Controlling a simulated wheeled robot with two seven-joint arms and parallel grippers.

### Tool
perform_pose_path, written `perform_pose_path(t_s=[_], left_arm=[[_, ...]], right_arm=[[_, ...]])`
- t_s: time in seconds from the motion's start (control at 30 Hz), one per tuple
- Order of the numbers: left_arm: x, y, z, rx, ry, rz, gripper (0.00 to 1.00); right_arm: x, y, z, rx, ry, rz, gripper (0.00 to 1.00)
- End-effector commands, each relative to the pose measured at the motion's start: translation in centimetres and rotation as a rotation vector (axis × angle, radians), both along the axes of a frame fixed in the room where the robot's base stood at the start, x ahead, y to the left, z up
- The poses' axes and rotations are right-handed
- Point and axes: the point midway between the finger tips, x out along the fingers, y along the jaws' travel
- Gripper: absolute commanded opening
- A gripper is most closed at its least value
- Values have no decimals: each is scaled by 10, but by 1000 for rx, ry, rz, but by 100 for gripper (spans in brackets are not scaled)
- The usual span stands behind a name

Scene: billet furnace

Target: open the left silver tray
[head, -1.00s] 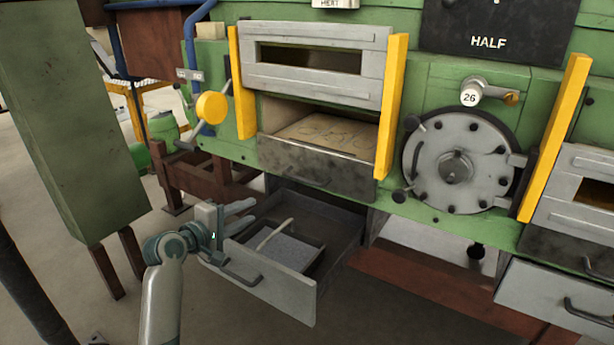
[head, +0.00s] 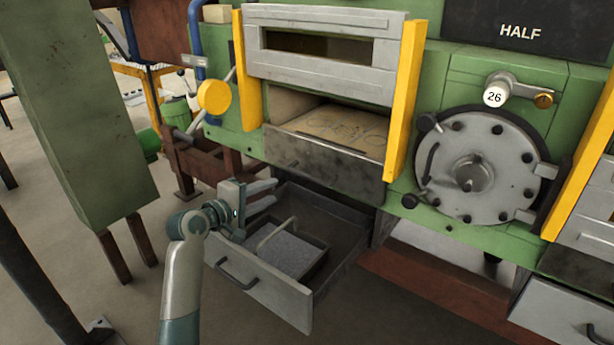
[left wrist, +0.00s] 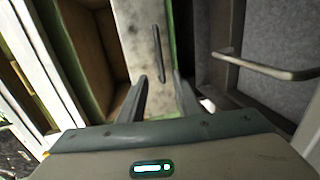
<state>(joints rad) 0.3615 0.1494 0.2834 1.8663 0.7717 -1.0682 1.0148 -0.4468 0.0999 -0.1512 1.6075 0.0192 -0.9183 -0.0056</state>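The left silver tray (head: 262,287) is a grey metal drawer below the furnace opening, pulled well out, with a dark bar handle (head: 237,275) on its front. Inside it sits a smaller box with a pale grey bottom and a light bar handle (head: 274,234); the box also shows in the left wrist view (left wrist: 265,68). My left gripper (head: 276,194) is above the tray's left side, off the front handle. My right gripper is not in view.
Above the tray are the furnace's dark front panel (head: 320,165) and grey door (head: 320,55) between yellow posts. A round hatch (head: 478,165) is to the right, and another silver tray (head: 560,315) at lower right. A green box post (head: 75,110) stands left. Floor before the tray is clear.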

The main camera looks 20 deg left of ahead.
Motion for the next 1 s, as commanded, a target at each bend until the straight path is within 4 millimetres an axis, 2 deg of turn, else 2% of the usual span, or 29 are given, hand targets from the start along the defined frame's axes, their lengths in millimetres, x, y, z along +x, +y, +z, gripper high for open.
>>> perform_pose_path(t_s=[0.17, 0.37, 1.0], left_arm=[[5, -2, -1, -1, 0, 0, 31], [22, -8, -5, -1, 0, -1, 31], [119, -43, -26, -2, 1, -1, 31]], right_arm=[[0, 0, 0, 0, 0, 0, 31], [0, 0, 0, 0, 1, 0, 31], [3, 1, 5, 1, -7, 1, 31]])
